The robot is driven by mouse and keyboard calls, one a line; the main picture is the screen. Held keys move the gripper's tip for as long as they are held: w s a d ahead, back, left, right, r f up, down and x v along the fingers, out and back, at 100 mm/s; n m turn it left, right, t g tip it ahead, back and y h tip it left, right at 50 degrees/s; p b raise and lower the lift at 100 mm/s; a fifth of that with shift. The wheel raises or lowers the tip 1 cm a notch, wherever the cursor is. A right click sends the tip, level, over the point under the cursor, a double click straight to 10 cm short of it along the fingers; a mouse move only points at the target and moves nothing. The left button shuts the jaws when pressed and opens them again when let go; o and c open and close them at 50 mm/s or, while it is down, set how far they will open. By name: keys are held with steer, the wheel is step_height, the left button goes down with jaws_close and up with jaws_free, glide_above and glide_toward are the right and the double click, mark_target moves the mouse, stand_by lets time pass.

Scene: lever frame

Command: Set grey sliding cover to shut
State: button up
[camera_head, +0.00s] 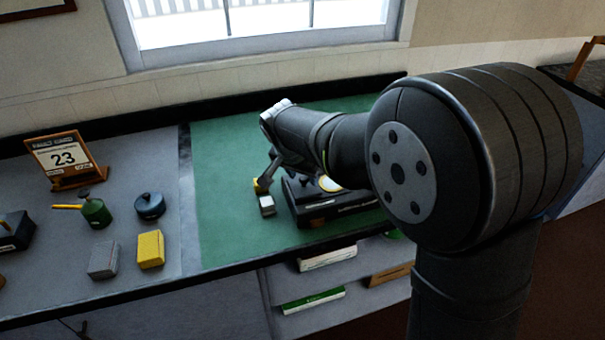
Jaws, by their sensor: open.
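A black box-like device (330,208) sits on the green mat (222,190), partly hidden behind my arm. A round pale dial with a yellowish edge (329,184) shows on its top. My gripper (266,187) hangs low over the mat just left of the device; it is small in view and its jaws are open. A small light-grey block (267,205) shows at the gripper's tip, beside the device's left end, with a yellow bit next to it. I cannot tell whether this block is the grey sliding cover or part of the gripper. The cover's position is not clear.
On the grey bench to the left are a calendar stand (66,160), a green oil can (96,212), a dark blue round pot (150,205), a yellow block (151,249) and a grey block (104,260). The mat's left part is clear. Shelves lie below the front edge.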

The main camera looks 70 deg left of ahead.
jaws_close()
steer(key=w, duration=0.8)
steer(key=shift+w, duration=0.15)
jaws_free()
steer(key=shift+r, duration=0.1)
steer(key=v, duration=1.7)
steer(key=shift+r, duration=0.15)
